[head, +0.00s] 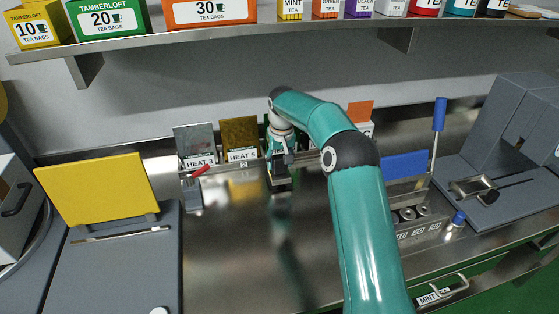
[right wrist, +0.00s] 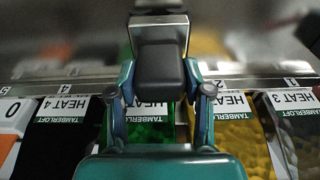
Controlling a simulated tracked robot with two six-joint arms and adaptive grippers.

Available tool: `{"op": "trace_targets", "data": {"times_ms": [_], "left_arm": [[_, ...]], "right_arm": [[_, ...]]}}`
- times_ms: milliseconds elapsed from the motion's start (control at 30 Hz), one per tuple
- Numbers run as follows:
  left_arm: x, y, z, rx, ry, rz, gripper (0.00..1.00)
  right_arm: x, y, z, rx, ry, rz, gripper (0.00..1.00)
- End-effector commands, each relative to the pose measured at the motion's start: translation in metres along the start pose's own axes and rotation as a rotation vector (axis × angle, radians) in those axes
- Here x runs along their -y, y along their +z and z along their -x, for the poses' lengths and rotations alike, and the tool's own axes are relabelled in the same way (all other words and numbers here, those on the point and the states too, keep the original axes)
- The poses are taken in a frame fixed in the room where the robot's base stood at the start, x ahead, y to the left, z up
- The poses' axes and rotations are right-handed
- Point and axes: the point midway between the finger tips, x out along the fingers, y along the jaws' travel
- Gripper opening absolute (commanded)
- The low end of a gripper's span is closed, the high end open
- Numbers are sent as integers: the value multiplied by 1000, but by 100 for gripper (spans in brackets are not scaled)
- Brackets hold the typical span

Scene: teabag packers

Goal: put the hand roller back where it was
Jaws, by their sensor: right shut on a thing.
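My right gripper (head: 280,160) is at the back middle of the steel bench, in front of a row of upright pouches. Its fingers (right wrist: 160,105) are shut on the dark grey grip of a small tool, which I take to be the hand roller (right wrist: 160,68). The roller has a wide pale metal part beyond the grip. In the head view the roller (head: 280,184) hangs low at the bench surface; I cannot tell whether it touches. A green pouch (right wrist: 150,125) lies behind the fingers. My left gripper is not in view.
Silver (head: 195,142) and gold (head: 240,135) pouches stand in the rack left of my gripper. A red-handled device (head: 194,190) sits left on the bench. A yellow board (head: 97,187) stands farther left. A blue-handled lever (head: 439,115) and grey machine (head: 515,140) stand right. A shelf (head: 200,45) overhangs.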

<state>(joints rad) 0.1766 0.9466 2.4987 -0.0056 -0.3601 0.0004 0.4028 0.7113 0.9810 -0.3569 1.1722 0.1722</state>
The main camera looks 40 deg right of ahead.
Motion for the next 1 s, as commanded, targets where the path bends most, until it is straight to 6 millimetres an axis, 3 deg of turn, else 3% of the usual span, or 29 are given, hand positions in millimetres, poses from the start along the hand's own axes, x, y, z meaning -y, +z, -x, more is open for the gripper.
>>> {"op": "trace_targets", "data": {"times_ms": [433,467,567,600,1000], "left_arm": [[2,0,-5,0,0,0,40],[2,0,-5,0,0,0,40],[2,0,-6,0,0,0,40],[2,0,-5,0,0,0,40],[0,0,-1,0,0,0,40]], "right_arm": [[0,4,-15,9,1,1,0],[0,5,-16,13,1,1,55],[0,4,-16,11,1,1,71],[0,4,-15,10,1,1,74],[0,1,-5,2,0,1,74]]}}
